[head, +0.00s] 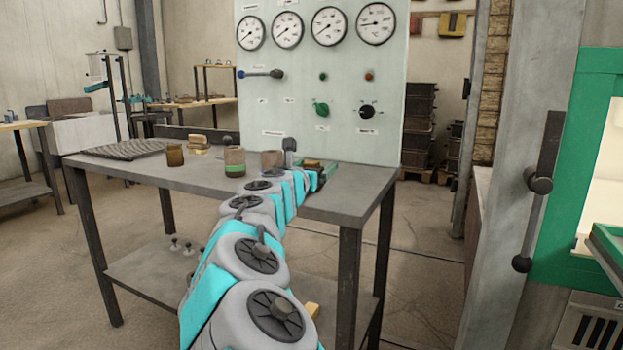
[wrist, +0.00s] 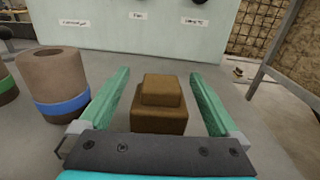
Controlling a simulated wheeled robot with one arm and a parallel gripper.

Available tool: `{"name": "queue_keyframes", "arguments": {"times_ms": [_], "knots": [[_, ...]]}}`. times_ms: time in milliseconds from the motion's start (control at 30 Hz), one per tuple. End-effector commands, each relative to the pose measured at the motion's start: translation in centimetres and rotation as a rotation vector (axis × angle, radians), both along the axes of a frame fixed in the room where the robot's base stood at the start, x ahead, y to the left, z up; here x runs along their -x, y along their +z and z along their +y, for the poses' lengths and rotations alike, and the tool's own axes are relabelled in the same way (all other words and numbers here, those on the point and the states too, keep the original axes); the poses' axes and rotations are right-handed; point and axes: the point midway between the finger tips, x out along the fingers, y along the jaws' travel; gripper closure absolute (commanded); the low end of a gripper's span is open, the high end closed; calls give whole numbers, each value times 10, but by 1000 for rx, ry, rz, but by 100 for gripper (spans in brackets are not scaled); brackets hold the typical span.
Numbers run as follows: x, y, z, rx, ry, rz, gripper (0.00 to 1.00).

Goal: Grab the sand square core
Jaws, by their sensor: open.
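The sand square core is a brown stepped block (wrist: 158,118) with a smaller square top on a wider square base. In the wrist view it stands upright on the table, between the two green fingers of my gripper (wrist: 160,74). The fingers are open, one on each side, with visible gaps to the block. In the head view my gripper (head: 318,172) is low over the right part of the table, and the core's top (head: 312,162) shows between the fingers. Its lower part is hidden there.
A tan cylinder with a blue band (wrist: 60,88) stands just left of my gripper. Further left on the table (head: 125,167) are a green-banded cylinder (head: 235,163), an amber jar (head: 175,156) and tan blocks (head: 197,141). A gauge panel (head: 335,95) rises behind.

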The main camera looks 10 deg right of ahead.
Motion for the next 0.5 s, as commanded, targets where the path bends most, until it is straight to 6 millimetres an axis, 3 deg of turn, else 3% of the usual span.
{"name": "queue_keyframes", "arguments": {"times_ms": [333,500], "knots": [[-7,1,-3,1,2,-1,3],[-6,1,-3,1,1,-1,20]]}}
